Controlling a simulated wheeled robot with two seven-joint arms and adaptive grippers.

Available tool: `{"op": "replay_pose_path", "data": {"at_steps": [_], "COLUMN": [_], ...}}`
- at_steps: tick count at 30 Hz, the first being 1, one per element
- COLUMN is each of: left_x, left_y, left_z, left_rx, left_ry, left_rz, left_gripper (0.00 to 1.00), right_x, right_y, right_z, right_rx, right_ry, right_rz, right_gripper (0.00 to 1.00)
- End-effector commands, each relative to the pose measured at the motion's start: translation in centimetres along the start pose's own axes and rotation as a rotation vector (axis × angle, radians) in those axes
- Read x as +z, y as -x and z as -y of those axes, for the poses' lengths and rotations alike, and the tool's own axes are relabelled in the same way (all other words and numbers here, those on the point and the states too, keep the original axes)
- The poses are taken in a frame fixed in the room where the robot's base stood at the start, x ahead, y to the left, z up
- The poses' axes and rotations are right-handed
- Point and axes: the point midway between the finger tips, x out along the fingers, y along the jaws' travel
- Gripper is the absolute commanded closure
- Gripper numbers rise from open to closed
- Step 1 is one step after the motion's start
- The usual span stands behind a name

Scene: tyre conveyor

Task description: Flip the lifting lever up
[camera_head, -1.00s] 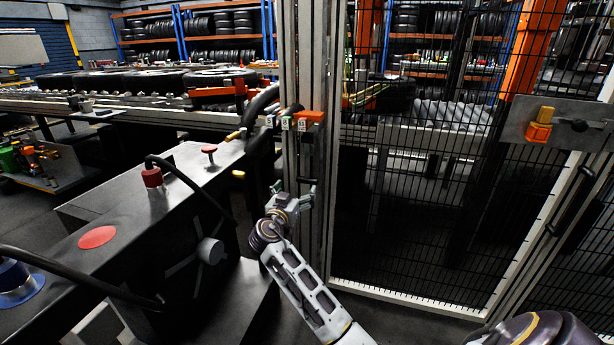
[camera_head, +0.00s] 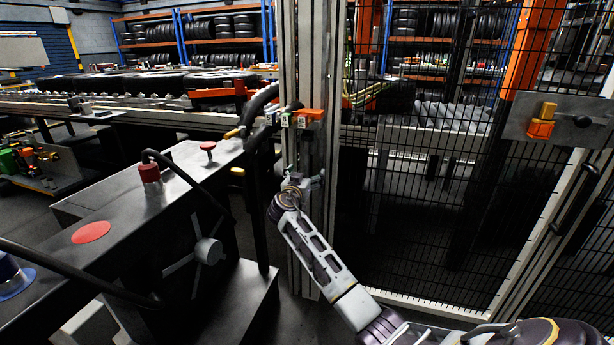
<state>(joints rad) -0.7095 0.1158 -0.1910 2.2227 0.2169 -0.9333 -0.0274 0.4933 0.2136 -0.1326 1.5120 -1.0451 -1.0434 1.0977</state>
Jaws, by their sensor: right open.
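An orange block with small tagged switches (camera_head: 303,116) is fixed to the grey metal post (camera_head: 311,70) in the middle of the view. A yellow-tipped handle (camera_head: 233,133) sticks out to its left, above the black machine. I cannot tell which of these small parts is the lifting lever. My right gripper (camera_head: 316,178) is open and empty in front of the post, below the orange block and apart from it. Its fingers are small and partly lost against the post. My left gripper is not in view.
The black machine housing (camera_head: 130,215) with red buttons (camera_head: 91,232) and cables fills the lower left. A black mesh fence gate (camera_head: 430,200) stands on the right, with a yellow and orange latch (camera_head: 541,121). A conveyor with tyres (camera_head: 150,82) lies behind.

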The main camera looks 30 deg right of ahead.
Motion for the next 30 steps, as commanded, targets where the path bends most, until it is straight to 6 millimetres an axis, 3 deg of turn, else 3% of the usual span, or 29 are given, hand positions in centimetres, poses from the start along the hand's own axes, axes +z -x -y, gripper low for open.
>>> {"op": "replay_pose_path", "data": {"at_steps": [14, 30], "left_x": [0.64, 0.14], "left_y": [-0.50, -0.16], "left_z": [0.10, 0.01], "left_rx": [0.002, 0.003], "left_ry": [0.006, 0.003], "left_rz": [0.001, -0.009], "left_gripper": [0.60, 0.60], "right_x": [-0.07, -0.04], "right_y": [-0.81, -0.79], "right_z": [-0.01, -0.01], "right_rx": [0.000, 0.000], "right_ry": [-0.001, 0.000], "right_rz": [-0.001, 0.000], "right_gripper": [0.07, 0.73]}}
